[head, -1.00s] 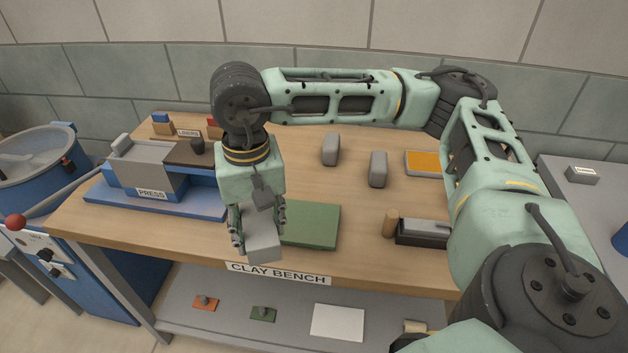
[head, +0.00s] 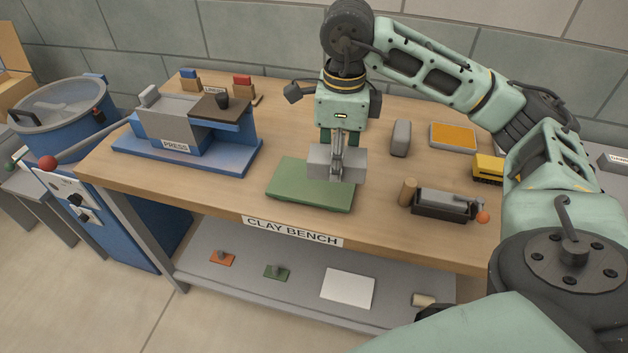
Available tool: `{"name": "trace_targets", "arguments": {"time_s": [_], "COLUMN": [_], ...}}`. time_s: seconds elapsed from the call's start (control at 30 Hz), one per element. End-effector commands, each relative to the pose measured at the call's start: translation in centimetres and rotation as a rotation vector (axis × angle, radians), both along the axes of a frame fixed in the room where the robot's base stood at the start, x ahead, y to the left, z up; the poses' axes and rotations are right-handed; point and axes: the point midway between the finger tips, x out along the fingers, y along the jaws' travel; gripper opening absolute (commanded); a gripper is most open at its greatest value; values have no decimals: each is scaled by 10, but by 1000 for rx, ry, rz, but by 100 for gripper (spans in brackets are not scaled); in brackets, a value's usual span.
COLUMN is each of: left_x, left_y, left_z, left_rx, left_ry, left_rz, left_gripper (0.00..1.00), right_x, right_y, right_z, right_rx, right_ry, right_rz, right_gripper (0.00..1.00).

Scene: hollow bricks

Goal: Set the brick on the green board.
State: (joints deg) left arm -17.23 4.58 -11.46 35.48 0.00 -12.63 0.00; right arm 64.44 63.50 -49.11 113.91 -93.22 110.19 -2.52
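The grey brick (head: 319,162) is in my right gripper (head: 338,168), over the back right part of the green board (head: 302,195). The arm comes in from the right and the gripper points down. Its fingers look closed on the middle of the brick. The brick looks level, with its long side running left to right. I cannot tell whether its underside touches the board. The brick and gripper hide part of the board's back edge. My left gripper is not in view.
Another grey block (head: 401,138) stands right of the gripper, near an orange-topped tray (head: 453,137). The blue press (head: 185,145) stands at left. Bare wood (head: 255,150) lies between press and board.

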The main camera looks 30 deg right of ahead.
Motion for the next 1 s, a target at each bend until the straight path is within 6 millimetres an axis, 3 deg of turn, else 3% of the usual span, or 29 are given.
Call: {"name": "trace_targets", "arguments": {"time_s": [0.17, 0.27, 0.7, 1.0], "left_x": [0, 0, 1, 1], "left_y": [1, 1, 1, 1], "left_z": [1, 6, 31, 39], "left_rx": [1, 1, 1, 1], "left_ry": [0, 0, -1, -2], "left_rz": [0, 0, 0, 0], "left_gripper": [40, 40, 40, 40], "right_x": [2, 14, 101, 112], "right_y": [-8, -6, 12, 13], "right_z": [0, -6, -59, -81], "right_rx": [-3, -3, -3, -6], "right_ry": [3, 5, 3, 8], "right_rz": [-126, -142, -140, -139], "right_gripper": [0, 0, 0, 0]}}
